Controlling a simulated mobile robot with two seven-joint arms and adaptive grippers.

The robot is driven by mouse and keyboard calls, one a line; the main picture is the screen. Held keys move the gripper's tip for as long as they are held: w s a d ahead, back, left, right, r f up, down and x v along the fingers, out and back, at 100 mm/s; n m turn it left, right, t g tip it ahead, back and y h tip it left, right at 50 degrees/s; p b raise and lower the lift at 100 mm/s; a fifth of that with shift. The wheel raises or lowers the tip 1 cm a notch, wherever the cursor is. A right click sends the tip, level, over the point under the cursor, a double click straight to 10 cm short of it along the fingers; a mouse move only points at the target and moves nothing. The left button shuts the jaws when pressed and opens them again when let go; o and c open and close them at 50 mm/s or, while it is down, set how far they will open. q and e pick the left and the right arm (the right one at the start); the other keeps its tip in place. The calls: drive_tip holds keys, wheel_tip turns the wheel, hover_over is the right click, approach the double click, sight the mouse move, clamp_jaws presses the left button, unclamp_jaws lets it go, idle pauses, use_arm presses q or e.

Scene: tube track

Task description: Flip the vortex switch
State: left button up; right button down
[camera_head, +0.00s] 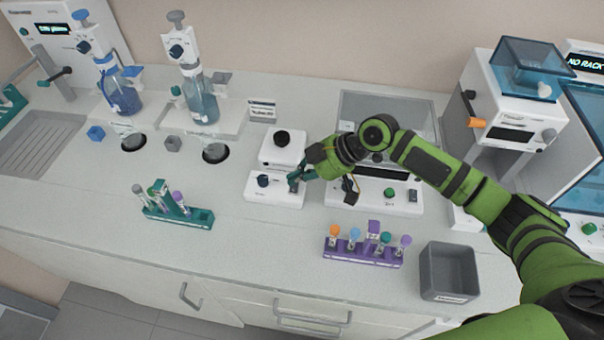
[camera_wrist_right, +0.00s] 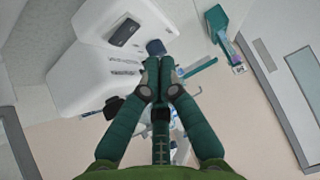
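The vortex mixer (camera_head: 272,189) is a white device with a black cup (camera_head: 282,138) on top and a dark blue knob (camera_head: 263,181) on its front. In the right wrist view its white body (camera_wrist_right: 85,75) fills the upper left, with a dark rocker switch (camera_wrist_right: 124,32) and the knob (camera_wrist_right: 155,47). My right gripper (camera_head: 296,179) is over the right side of the mixer's front. Its green fingers (camera_wrist_right: 158,66) are together with nothing between them. The tips lie close to the front panel; I cannot tell whether they touch it. The switch is partly hidden in the head view.
A balance (camera_head: 375,193) stands just right of the mixer. A green tube rack (camera_head: 180,216), a purple tube rack (camera_head: 362,256) and a grey bin (camera_head: 448,272) stand near the front edge. Two bottle dispensers (camera_head: 202,100) stand at the back left. The counter before the mixer is clear.

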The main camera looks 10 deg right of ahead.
use_arm(q)
wheel_tip(320, 180, down, 3)
drive_tip(key=b, duration=0.4)
drive_tip(key=shift+s+d+b, duration=0.1)
drive_tip(key=shift+s+b, duration=0.05)
drive_tip(key=shift+b, duration=0.15)
use_arm(e)
drive_tip(key=s+v, duration=0.1)
drive_tip(key=v, duration=0.9)
drive_tip(key=shift+s+a+r, duration=0.15)
drive_tip(key=shift+s+r, duration=0.1)
drive_tip(key=shift+s, duration=0.2)
use_arm(q)
drive_tip(key=shift+f, duration=0.1)
use_arm(e)
drive_tip(key=shift+w, duration=0.1)
drive_tip(key=shift+f, duration=0.1)
